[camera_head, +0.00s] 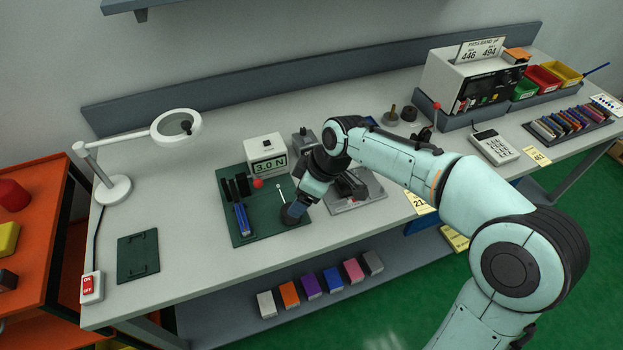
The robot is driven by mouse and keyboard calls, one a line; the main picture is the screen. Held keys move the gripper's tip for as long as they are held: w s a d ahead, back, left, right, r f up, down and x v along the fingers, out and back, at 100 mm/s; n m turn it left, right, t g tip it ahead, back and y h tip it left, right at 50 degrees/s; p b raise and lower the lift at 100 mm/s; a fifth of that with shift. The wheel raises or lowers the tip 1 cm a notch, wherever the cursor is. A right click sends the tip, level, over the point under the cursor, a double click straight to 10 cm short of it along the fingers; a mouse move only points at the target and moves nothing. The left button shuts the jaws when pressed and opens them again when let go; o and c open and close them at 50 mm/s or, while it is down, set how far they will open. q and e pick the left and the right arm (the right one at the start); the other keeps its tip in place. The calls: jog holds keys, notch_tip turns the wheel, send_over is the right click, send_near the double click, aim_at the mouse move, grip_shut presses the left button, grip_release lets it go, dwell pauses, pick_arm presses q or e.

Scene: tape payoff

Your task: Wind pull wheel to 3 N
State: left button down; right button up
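A white gauge box (266,155) stands at the back of a green board (266,228) on the bench. Its display reads 3.0 N. A red knob (258,183) sits in front of the gauge, and a blue strip-like piece (241,219) lies at the board's left with black blocks behind it. A thin pale pin (281,191) is near the board's right side. My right gripper (294,213) points down at the board's right edge, at a dark round part that seems to be the wheel. Its fingertips are hard to make out, so its hold is unclear. My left gripper is out of view.
A magnifier lamp (115,189) and a dark green mat (138,256) are on the left. A grey fixture (362,197) is right beside my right gripper. A calculator (494,147), bins and a meter box (455,80) are further right.

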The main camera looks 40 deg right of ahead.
jog(key=v, duration=0.6)
jog(key=shift+r, duration=0.1)
dwell(0.4)
